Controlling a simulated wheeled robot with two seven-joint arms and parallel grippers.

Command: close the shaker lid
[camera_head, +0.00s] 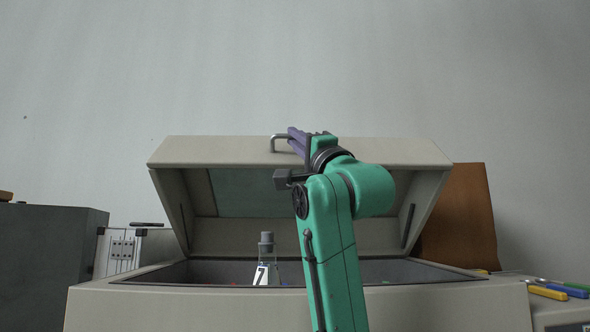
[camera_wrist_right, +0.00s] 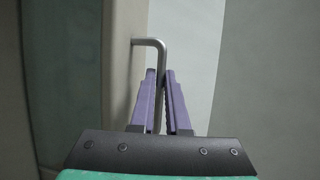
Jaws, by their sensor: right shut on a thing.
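The shaker lid (camera_head: 230,151) stands raised above the beige shaker (camera_head: 420,308), tilted open, with a window panel in it. A metal bar handle (camera_head: 276,136) is on the lid's front edge. My right gripper (camera_head: 293,134), with purple fingers, is at this handle and shut on it. In the right wrist view the handle (camera_wrist_right: 150,42) runs down between the purple fingers (camera_wrist_right: 162,75). My green right arm hides part of the lid and the shaker's opening. My left gripper is not in view.
A flask with a grey cap (camera_head: 266,243) stands inside the shaker. A dark grey box (camera_head: 45,262) is at the left. A brown board (camera_head: 460,217) stands behind at the right. Tools with coloured handles (camera_head: 548,292) lie at the far right.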

